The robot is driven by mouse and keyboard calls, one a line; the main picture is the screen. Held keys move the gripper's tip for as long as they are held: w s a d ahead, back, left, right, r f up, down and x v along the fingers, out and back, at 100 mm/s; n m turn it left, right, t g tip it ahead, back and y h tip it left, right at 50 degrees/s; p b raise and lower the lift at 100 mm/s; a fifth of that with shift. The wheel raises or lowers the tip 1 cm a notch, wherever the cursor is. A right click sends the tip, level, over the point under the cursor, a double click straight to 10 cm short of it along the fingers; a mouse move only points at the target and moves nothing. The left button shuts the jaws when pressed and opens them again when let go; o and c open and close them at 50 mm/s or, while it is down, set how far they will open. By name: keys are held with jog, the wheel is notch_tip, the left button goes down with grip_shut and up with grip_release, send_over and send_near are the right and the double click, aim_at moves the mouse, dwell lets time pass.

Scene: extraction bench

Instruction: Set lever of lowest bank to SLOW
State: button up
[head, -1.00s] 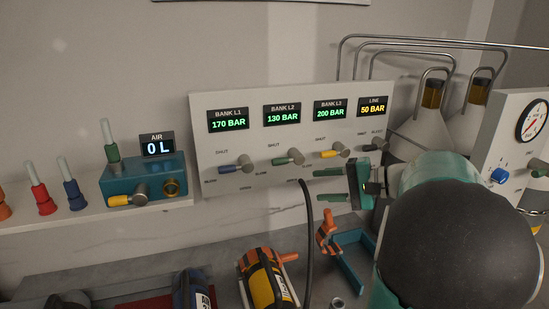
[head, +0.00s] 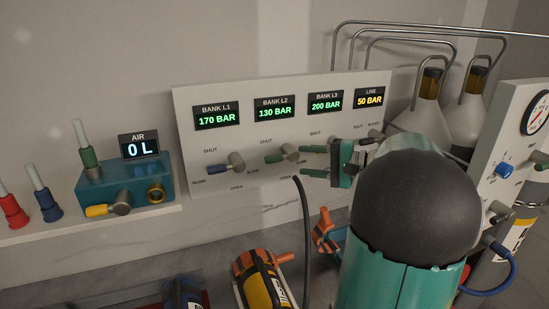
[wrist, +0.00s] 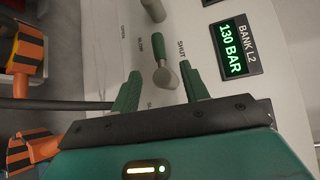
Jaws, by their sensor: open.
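The BANK L2 display (head: 274,108) reads 130 BAR, the lowest of the three banks; L1 reads 170 and L3 reads 200. Its lever has a green grip (head: 277,157) pointing left in the head view. In the wrist view the same green lever (wrist: 159,49) appears between the SLOW and SHUT labels; its exact setting is hard to tell. My gripper (head: 303,160) is open and empty, just right of that lever in the head view, hiding most of the L3 lever. In the wrist view its fingertips (wrist: 160,71) appear on either side of the L2 lever's hub, apparently without contact.
The blue L1 lever (head: 221,169) is left of L2. A black hose (head: 302,215) hangs below the panel (head: 184,110). Orange-and-black tools (head: 328,232) and a yellow-and-black cylinder (head: 256,285) lie below. The teal AIR box (head: 96,191) is at left.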

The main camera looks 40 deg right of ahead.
aim_at(283, 159)
jog(key=x, duration=0.9)
jog(key=shift+w+a, duration=0.1)
jog(key=shift+w, duration=0.1)
grip_shut()
